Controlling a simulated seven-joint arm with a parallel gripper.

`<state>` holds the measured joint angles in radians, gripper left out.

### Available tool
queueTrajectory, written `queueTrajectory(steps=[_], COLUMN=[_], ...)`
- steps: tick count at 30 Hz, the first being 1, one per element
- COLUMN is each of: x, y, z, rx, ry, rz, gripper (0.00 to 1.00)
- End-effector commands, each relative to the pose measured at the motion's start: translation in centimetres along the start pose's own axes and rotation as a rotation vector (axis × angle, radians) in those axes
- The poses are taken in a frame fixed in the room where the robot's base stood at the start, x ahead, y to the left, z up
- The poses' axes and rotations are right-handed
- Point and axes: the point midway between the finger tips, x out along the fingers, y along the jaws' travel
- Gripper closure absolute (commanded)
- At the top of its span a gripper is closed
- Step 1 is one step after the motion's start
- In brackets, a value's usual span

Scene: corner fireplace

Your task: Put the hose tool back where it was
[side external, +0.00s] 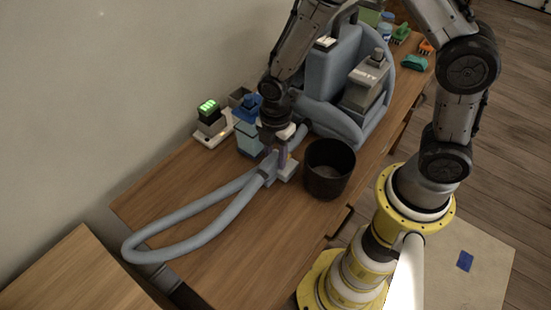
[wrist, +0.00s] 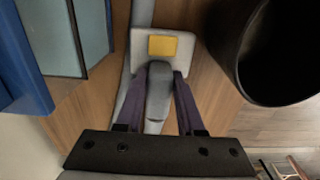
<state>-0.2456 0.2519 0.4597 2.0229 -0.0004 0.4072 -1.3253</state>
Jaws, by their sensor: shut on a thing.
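The hose tool (wrist: 158,98) has a grey handle and a pale, flat head with a yellow patch. In the wrist view my gripper (wrist: 158,75) is shut on its handle, with one purple finger on each side. In the side view the pale head (side external: 287,172) shows just beside my gripper (side external: 268,163), low over the wooden table. I cannot tell whether the head touches the table. The grey-blue hose (side external: 205,205) loops out to the left. The grey-blue machine (side external: 330,75) stands behind; my arm partly hides it.
A black bin (side external: 328,172) stands close to the right of the tool. A pale blue container with a blue top (side external: 248,138) stands close on the left. A small device with green lights (side external: 210,118) sits farther left. The table (side external: 255,240) is clear in front.

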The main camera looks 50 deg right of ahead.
Motion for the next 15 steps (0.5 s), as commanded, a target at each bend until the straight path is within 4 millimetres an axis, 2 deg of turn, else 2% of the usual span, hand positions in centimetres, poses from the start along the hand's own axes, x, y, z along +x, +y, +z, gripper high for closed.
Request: queueTrajectory(steps=[4,15], x=[1.30,1.60], y=[0.04,0.05], z=[-0.01,-0.01], rx=[0.000,0.000], ry=[0.000,0.000], rz=[0.001,0.001], gripper=[1.00,1.00])
